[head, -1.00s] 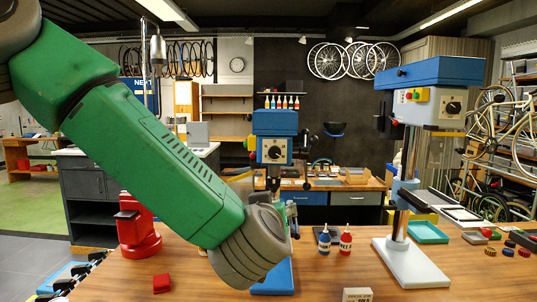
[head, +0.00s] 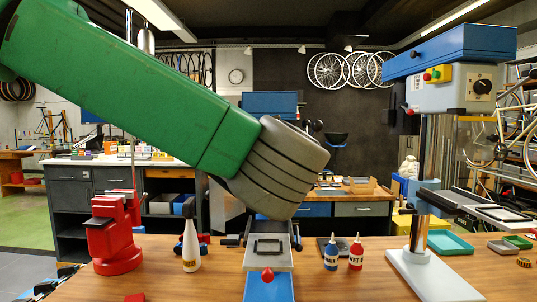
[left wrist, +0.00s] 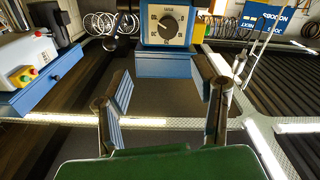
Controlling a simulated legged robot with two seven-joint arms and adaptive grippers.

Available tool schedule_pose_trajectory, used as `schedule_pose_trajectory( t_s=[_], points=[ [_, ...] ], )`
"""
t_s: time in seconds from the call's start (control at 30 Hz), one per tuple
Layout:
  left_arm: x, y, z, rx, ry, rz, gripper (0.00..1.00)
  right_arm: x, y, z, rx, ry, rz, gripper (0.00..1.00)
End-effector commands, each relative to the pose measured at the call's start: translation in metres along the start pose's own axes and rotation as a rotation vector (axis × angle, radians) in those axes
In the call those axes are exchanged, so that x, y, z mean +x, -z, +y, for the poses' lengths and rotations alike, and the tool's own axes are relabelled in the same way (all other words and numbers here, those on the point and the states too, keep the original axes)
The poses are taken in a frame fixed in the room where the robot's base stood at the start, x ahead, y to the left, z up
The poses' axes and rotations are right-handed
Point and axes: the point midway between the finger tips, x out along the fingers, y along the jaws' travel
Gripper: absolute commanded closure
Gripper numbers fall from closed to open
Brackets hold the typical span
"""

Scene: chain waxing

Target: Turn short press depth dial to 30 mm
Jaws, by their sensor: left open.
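The short press shows in the head view as a blue top (head: 270,103), a grey bed and a blue base (head: 268,287); my left arm covers its dial there. In the left wrist view, which is upside down, the dial (left wrist: 167,27) is a dark round knob on a pale square plate with small numbers. I cannot read its setting for certain. My left gripper (left wrist: 163,82) is open and empty, its two fingers apart, pointing toward the press head with the dial beyond the fingertips. In the head view its fingers are hidden behind my wrist. My right gripper is in neither view.
A tall press (head: 450,85) stands at the right, its own dial and buttons facing me. A red tool (head: 112,235), a white bottle (head: 190,245), and a blue and a red bottle (head: 356,254) stand on the wooden bench. A green tray (head: 449,244) lies at the right.

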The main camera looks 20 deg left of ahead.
Motion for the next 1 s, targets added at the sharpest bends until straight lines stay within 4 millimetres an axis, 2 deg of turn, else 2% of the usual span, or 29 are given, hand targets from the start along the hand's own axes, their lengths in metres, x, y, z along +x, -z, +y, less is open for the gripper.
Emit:
schedule_pose_trajectory(
  t_s=[0.03,0.17,0.4,0.6,0.8,1.0],
  points=[
    [0.002,-0.005,-0.005,-0.003,0.002,-0.001,0.48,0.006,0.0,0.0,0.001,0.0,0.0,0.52],
    [0.015,-0.002,-0.018,-0.014,0.006,-0.003,0.48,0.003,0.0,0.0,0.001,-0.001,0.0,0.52],
    [0.065,0.001,-0.033,-0.026,0.01,-0.008,0.48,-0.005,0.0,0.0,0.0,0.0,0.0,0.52],
    [0.104,-0.002,-0.018,-0.014,0.006,-0.004,0.48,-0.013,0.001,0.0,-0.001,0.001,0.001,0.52],
    [0.127,-0.003,-0.004,-0.004,0.003,-0.001,0.48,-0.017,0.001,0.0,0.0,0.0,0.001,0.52],
    [0.142,-0.003,-0.013,-0.009,0.003,-0.003,0.48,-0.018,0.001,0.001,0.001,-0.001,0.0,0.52]
  ],
)
